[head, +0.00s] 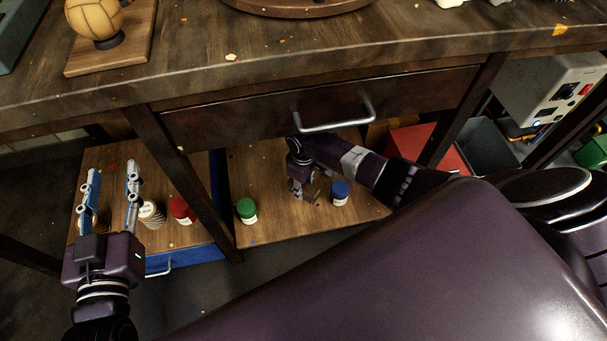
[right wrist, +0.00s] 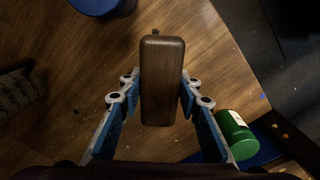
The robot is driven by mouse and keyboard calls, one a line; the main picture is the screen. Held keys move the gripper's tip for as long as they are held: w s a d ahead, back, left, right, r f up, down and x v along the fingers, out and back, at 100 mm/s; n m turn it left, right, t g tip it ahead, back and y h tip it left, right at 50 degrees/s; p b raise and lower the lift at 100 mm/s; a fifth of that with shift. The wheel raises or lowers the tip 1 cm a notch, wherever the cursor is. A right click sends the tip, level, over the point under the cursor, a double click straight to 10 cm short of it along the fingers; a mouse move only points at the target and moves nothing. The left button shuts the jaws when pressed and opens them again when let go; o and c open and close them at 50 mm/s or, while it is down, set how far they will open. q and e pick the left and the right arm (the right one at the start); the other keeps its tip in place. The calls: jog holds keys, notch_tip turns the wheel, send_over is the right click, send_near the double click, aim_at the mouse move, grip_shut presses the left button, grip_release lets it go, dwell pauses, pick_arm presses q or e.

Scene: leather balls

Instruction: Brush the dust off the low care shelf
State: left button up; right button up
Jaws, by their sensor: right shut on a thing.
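The low care shelf (head: 270,165) is a wooden board under the workbench, with a few small flecks on it; fine dust is hard to make out. My right gripper (head: 303,190) is down over its right part, between a green jar (head: 246,211) and a blue jar (head: 340,192). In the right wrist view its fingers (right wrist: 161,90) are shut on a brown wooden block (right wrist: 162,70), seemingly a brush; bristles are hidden. The green jar (right wrist: 237,136) lies right of the fingers there, the blue jar (right wrist: 98,4) at the top. My left gripper (head: 110,190) is open and empty, at left.
A red jar (head: 182,209) and a pale striped item (head: 151,213) stand on the shelf's left part. A table leg (head: 195,180) crosses in front. A drawer with a metal handle (head: 335,120) overhangs the shelf. A red box (head: 425,148) is at right.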

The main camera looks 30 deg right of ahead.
pick_arm(q)
jog(key=shift+s+a+f+g+y+p, duration=0.2)
jog(key=shift+f+g, duration=0.3)
jog(key=shift+f, duration=0.4)
jog(key=shift+s+a+f+g+y+p, duration=0.15)
jog(key=shift+s+f+g, duration=0.25)
jog(key=shift+f, duration=0.55)
jog(key=shift+s+a+f+g+y+p, duration=0.1)
jog(key=shift+s+a+f+g+y, duration=0.1)
jog(key=shift+f+g, duration=0.55)
pick_arm(e)
jog(key=shift+r, duration=0.5)
pick_arm(q)
jog(key=shift+f, duration=0.15)
jog(key=shift+f, duration=0.1)
